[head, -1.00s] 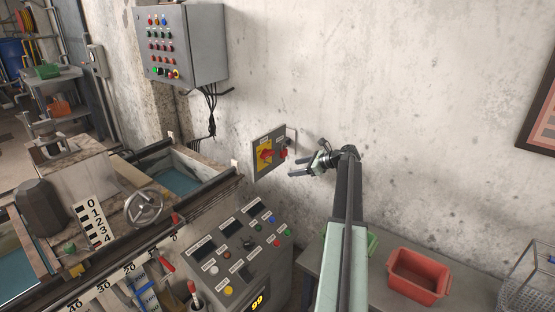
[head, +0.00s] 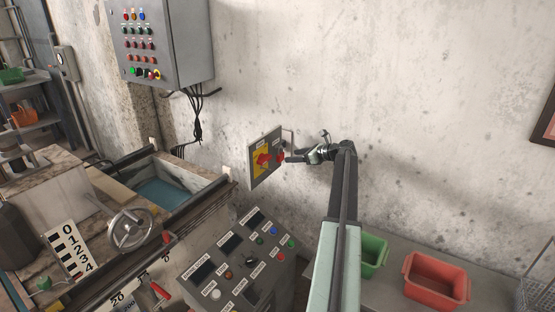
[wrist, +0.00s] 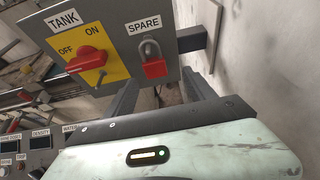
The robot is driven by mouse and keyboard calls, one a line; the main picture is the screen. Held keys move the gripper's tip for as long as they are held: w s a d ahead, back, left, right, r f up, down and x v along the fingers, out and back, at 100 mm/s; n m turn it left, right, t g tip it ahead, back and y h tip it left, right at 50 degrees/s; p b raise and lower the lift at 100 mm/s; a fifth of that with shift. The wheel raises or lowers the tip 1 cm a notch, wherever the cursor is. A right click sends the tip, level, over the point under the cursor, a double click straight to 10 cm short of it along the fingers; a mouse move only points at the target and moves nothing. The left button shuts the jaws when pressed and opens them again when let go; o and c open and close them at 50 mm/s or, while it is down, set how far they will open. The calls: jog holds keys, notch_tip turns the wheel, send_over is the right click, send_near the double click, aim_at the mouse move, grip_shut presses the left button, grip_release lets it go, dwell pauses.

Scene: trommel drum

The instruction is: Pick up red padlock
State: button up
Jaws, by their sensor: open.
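The red padlock (wrist: 155,69) hangs by its grey shackle under the SPARE label on the grey switch panel (wrist: 115,15). In the head view the padlock (head: 281,156) is small at the panel's right side, just left of my fingertips. My gripper (head: 290,157) is at the panel's right edge. In the wrist view my gripper (wrist: 162,82) is open, its dark fingers spread to the left and right of the padlock, which appears between them. I cannot tell whether a finger touches it. Its lower end shows free of the jaws.
A red TANK switch (wrist: 86,60) on a yellow plate sits close left of the padlock. A grey bracket (head: 289,141) sticks out at the panel's right. The control console (head: 240,262) stands below. Green (head: 373,252) and red bins (head: 436,279) stand on the bench at right.

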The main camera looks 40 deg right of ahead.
aim_at(282, 155)
jog(key=shift+w+a+f+b, duration=0.2)
jog(key=shift+w+f+b, duration=0.1)
jog(key=shift+w, duration=0.05)
jog(key=x, duration=0.1)
jog(key=b+x, duration=0.1)
jog(key=x, duration=0.2)
jog(key=shift+w+a+f+b, duration=0.1)
jog(key=shift+a+b, duration=0.25)
jog(key=shift+b, duration=0.05)
grip_shut()
jog(key=shift+r+p, duration=0.5)
jog(key=shift+p, duration=0.05)
jog(key=shift+r+p, duration=0.5)
jog(key=s+d, duration=0.4)
jog(key=s, duration=1.3)
jog(key=shift+s+d+f, duration=0.15)
jog(key=shift+s+f, duration=0.05)
jog(key=shift+s, duration=0.15)
